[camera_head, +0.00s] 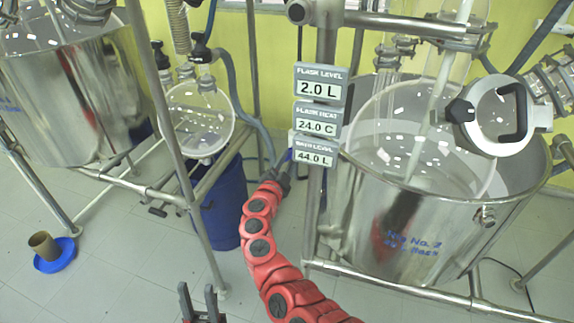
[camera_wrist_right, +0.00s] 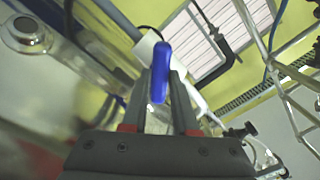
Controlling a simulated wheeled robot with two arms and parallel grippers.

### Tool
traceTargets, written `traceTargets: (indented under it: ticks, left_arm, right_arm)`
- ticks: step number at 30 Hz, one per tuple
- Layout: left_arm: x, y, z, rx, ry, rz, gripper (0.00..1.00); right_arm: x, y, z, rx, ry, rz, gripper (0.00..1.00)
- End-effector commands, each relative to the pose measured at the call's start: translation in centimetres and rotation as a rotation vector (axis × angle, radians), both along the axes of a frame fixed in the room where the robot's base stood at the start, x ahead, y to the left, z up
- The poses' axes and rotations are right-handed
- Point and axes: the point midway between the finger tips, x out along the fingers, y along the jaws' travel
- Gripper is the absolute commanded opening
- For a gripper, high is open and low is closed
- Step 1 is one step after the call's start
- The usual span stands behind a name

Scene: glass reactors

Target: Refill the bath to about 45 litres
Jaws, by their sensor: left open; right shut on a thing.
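The steel bath (camera_head: 455,235) with blue lettering stands at the right, around a round glass flask. The bath level display (camera_head: 316,153) reads 44.0 L. Above it, the flask heat display (camera_head: 317,117) reads 24.0 C and the flask level display (camera_head: 319,83) reads 2.0 L. My right gripper (camera_head: 282,170) is at the end of the red arm, left of the bath. In the right wrist view its fingers are shut on a blue handle (camera_wrist_right: 161,68). My left gripper (camera_head: 203,302) is open and empty at the bottom edge, low in the picture.
Another steel bath (camera_head: 75,100) stands at the left. A small glass flask (camera_head: 198,120) hangs above a blue bin (camera_head: 222,205). Metal frame poles and a grey hose surround my right gripper. A blue dish (camera_head: 55,262) with a brown cup lies on the floor.

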Motion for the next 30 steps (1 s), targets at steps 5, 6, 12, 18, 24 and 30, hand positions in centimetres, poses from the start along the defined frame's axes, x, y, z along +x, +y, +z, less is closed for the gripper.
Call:
traceTargets:
  ticks: [5,6,12,18,24,30]
  left_arm:
    - [0.0,0.0,-1.8,0.000,0.000,0.000,0.41]
    - [0.0,0.0,-2.1,0.000,0.000,0.000,0.41]
    - [0.0,0.0,-3.6,0.000,0.000,0.000,0.41]
    - [0.0,0.0,-4.9,0.000,0.000,0.000,0.41]
    - [0.0,0.0,-5.7,0.000,0.000,0.000,0.41]
    - [0.0,0.0,-6.1,0.000,0.000,0.000,0.41]
  right_arm:
    - [0.0,0.0,-0.4,0.160,-0.053,0.001,0.00]
    - [0.0,0.0,-0.4,0.196,-0.064,0.001,0.00]
    - [0.0,-0.1,-0.3,0.372,-0.122,-0.002,0.00]
    - [0.0,0.0,-0.3,0.517,-0.170,-0.001,0.00]
    - [0.0,0.0,-0.2,0.620,-0.201,-0.002,0.00]
    - [0.0,0.0,-0.1,0.680,-0.220,-0.002,0.00]
